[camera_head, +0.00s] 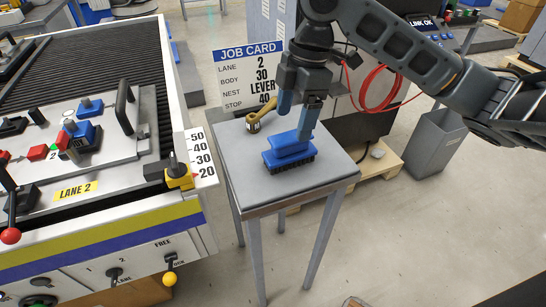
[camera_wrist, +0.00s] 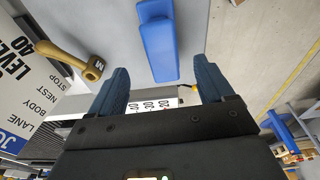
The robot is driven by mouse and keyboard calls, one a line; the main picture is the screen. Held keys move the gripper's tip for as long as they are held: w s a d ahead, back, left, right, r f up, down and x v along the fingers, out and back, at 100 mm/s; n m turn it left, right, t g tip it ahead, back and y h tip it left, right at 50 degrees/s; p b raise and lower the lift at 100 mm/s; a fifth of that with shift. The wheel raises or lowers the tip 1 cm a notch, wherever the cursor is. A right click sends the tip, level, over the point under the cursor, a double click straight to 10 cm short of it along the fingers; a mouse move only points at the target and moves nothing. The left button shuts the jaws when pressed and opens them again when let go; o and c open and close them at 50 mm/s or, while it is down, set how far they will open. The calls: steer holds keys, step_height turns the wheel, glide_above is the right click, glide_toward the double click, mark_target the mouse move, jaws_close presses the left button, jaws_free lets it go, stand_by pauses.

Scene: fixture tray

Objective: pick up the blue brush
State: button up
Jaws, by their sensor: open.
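The blue brush (camera_head: 288,150) lies bristles down on the small grey side table (camera_head: 240,165). It has a raised blue handle block and dark bristles. In the wrist view the brush (camera_wrist: 157,40) shows at the top centre, ahead of the fingertips. My gripper (camera_head: 296,112) is over the table, close above and behind the brush; its fingers are open and hold nothing. In the wrist view my gripper (camera_wrist: 162,78) has its two blue fingers spread wide, with the brush beyond the gap between them. Whether a finger touches the brush I cannot tell.
A brass-coloured lever (camera_head: 262,112) marked M lies behind the brush on the table. A job card sign (camera_head: 249,74) stands behind it. The conveyor bench (camera_head: 100,220) with a yellow stop block (camera_head: 179,178) is left. The table's front right is clear.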

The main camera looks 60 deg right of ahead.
mark_target(288, 136)
steer(key=shift+w+a+f, duration=0.1)
steer(key=shift+a+f, duration=0.05)
steer(key=shift+f, duration=1.15)
steer(key=shift+s+a+f, duration=0.1)
steer(key=shift+a+f, duration=0.1)
steer(key=shift+f, duration=1.1)
steer(key=shift+w+a+f, duration=0.1)
steer(key=shift+a+f, duration=0.05)
steer(key=shift+f, duration=1.15)
steer(key=shift+c, duration=0.4)
steer(key=c, duration=1.2)
steer(key=shift+o, duration=0.2)
steer(key=shift+r, duration=0.1)
steer(key=shift+r, duration=0.45)
step_height(288, 136, up, 3)
steer(key=shift+f, duration=0.15)
steer(key=s+d+r+b, duration=0.1)
steer(key=s+d+r, duration=0.3)
steer(key=d+r, duration=0.3)
steer(key=d, duration=0.4)
steer(key=shift+r, duration=0.15)
